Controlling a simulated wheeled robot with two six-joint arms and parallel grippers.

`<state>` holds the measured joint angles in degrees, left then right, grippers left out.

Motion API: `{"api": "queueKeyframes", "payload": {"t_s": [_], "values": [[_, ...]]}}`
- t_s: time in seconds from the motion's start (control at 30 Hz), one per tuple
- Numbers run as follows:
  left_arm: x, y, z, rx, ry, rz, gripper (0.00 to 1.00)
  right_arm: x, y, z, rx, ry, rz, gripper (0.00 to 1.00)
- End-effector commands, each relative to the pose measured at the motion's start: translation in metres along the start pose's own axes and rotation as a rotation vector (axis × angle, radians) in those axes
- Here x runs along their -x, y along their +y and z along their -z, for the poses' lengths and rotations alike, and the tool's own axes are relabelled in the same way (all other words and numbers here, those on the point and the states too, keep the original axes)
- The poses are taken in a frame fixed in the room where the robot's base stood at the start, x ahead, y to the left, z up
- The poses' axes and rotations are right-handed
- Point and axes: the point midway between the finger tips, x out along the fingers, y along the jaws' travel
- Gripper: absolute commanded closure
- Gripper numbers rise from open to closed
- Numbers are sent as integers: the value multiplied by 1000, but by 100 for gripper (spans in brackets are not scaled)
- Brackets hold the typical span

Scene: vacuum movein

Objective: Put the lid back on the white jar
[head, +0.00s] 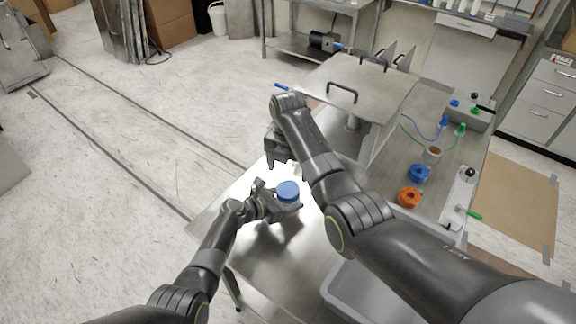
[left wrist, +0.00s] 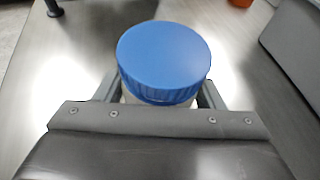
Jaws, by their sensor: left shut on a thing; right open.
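The white jar (left wrist: 140,99) stands between the fingers of my left gripper (head: 282,202), with only a little of its pale body showing. The ribbed blue lid (left wrist: 163,58) sits on top of the jar and looks level; whether it is screwed tight I cannot tell. The lid also shows in the head view (head: 288,190). My left gripper is shut on the jar below the lid, over the steel table. My right gripper (head: 281,160) is open, a little beyond the jar, and nothing shows in it.
The steel table (head: 262,245) is bare around the jar. A grey bin (head: 345,298) is at the front. A raised steel cover with handles (head: 352,80) stands behind my right arm. Blue (head: 419,173) and orange (head: 409,197) ring-shaped parts lie on the bench to the right.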

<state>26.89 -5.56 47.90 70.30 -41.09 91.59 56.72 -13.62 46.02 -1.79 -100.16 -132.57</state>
Motion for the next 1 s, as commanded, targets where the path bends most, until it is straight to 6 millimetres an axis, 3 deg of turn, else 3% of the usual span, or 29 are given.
{"api": "queueKeyframes", "payload": {"t_s": [0.23, 0.67, 0.77, 1.0], "values": [[0, 0, 1, 0, 1, 0, 100, 4, 0, 0, 176, 0, 0, 21], [0, 0, 0, 0, 1, 0, 100, 3, 0, 0, 196, 1, 1, 21], [0, 0, 0, 0, 1, 0, 100, -4, 0, 0, 196, 2, 1, 21], [0, 0, 0, 0, 1, 0, 100, -39, -1, 1, 195, 4, 4, 21]]}}
